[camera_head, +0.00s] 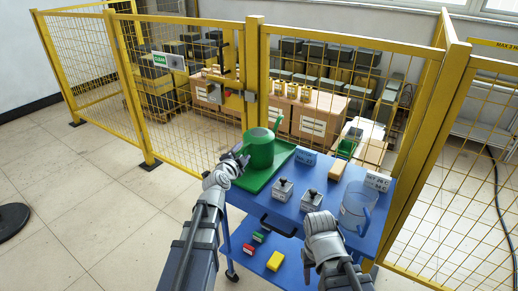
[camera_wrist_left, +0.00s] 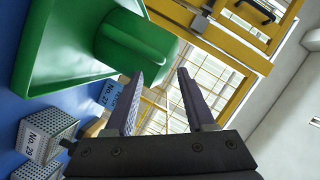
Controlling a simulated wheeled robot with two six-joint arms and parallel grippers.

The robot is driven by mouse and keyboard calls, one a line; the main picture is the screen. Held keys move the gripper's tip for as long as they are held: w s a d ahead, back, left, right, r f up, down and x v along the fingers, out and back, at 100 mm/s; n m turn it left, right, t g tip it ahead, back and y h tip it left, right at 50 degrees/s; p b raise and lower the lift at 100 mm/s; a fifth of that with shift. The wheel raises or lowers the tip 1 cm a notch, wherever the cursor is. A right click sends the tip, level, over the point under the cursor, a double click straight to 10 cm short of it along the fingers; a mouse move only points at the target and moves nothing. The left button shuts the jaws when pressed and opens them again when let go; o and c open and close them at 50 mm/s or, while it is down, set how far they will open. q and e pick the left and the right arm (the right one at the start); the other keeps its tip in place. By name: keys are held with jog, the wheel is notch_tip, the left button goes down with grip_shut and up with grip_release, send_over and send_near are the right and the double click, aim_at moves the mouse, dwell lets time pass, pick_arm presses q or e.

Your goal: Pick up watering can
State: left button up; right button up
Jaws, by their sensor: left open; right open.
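The green watering can (camera_head: 259,150) stands upright on a green tray (camera_head: 262,183) at the back left of the blue cart. My left gripper (camera_head: 240,153) is at the can's left side, open. In the left wrist view the can (camera_wrist_left: 135,42) is just beyond the fingers of the left gripper (camera_wrist_left: 158,92), and nothing shows between them. I cannot tell whether a finger touches the can. My right gripper (camera_head: 318,222) is open over the cart's front right, in front of the clear jug; its fingertips are hard to make out.
A lower shelf carries a yellow block (camera_head: 274,261) and small items. A yellow mesh fence (camera_head: 200,90) stands close behind.

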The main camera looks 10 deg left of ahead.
aim_at(246, 147)
pick_arm(q)
jog(key=b+x, duration=0.1)
jog(key=x, duration=0.4)
jog(key=shift+a+f, duration=0.1)
jog(key=shift+a, duration=0.1)
grip_shut()
dwell(1.1)
